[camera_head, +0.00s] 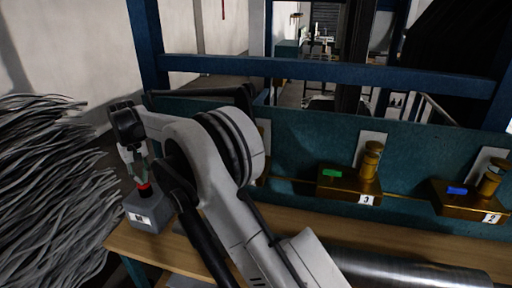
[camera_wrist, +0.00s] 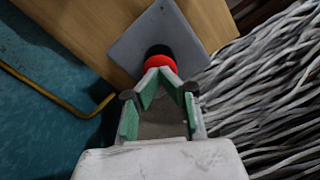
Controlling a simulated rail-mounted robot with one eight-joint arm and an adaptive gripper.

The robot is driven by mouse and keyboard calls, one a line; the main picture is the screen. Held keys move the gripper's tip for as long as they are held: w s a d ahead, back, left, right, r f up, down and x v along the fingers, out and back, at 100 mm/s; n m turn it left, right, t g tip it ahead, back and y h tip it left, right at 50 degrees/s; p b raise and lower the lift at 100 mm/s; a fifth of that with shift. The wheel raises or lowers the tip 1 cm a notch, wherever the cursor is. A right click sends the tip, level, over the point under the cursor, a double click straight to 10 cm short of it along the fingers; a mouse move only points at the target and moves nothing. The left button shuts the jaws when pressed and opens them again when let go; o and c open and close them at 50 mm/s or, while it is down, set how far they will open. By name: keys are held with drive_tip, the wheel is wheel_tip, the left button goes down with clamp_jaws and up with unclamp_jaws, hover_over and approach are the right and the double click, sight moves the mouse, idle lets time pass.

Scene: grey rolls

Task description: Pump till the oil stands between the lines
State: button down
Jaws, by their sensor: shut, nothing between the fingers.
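A grey box (camera_head: 151,214) with a white label and a red button (camera_head: 145,190) on top stands at the left end of the wooden bench. In the wrist view the red button (camera_wrist: 160,61) sits on a black collar on the grey box top (camera_wrist: 138,42). My gripper (camera_head: 143,178) points down over the button, its fingertips shut and empty. In the wrist view the fingertips (camera_wrist: 160,74) meet right at the button's near edge; I cannot tell whether they touch it. Brass units numbered 3 (camera_head: 349,184) and 2 (camera_head: 467,198) stand along the teal panel. No oil level or lines are readable.
Grey strands (camera_head: 50,190) hang in a thick bundle left of the box. A shiny metal roll (camera_head: 410,273) lies at the front right. A brass pipe (camera_head: 292,185) runs along the teal panel (camera_head: 305,140). My arm hides the bench's middle.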

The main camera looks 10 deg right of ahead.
drive_tip(key=shift+r, duration=0.15)
wheel_tip(320, 180, up, 9)
drive_tip(key=p, duration=0.4)
drive_tip(key=shift+f, duration=0.2)
idle(0.5)
idle(0.5)
drive_tip(key=s+d+r+m+t+b, duration=0.1)
drive_tip(key=s+d+r, duration=0.1)
drive_tip(key=d+r, duration=0.45)
drive_tip(key=s+d+r+m+t, duration=0.15)
drive_tip(key=d+r, duration=0.25)
drive_tip(key=d, duration=0.5)
drive_tip(key=s+d+r+y+b, duration=0.1)
drive_tip(key=s+d+r, duration=0.3)
drive_tip(key=s+d, duration=0.7)
drive_tip(key=s+d+f+m+t+b, duration=0.2)
drive_tip(key=s+d+m+t, duration=0.1)
drive_tip(key=s+d, duration=0.9)
drive_tip(key=s+d+f+t, duration=0.1)
drive_tip(key=s+d+f, duration=0.3)
drive_tip(key=s+f, duration=0.1)
drive_tip(key=s+d+f+m+h, duration=0.1)
drive_tip(key=s+d+f, duration=0.3)
drive_tip(key=s, duration=0.4)
drive_tip(key=shift+d+f+t+b, duration=0.15)
drive_tip(key=shift+f+t+b, duration=0.25)
drive_tip(key=shift+f, duration=0.4)
